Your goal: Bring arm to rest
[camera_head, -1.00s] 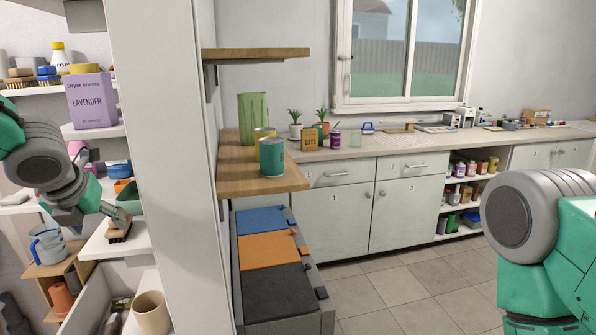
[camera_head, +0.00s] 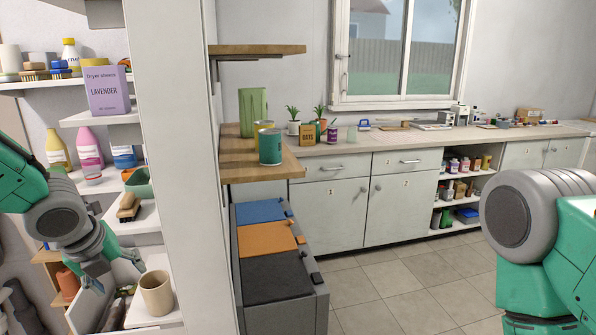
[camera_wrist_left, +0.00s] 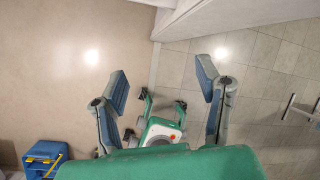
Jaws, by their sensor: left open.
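My left gripper (camera_head: 118,278) is low at the left of the head view, in front of the shelves and just left of a beige cup. Its fingers are spread with nothing between them.
Near my left gripper are the beige cup (camera_head: 157,292), a scrub brush (camera_head: 129,207) and a green container (camera_head: 139,186). A white pillar (camera_head: 177,150) separates these shelves from the wooden shelf (camera_head: 260,170) with cans. The tiled floor (camera_head: 400,290) at center right is clear.

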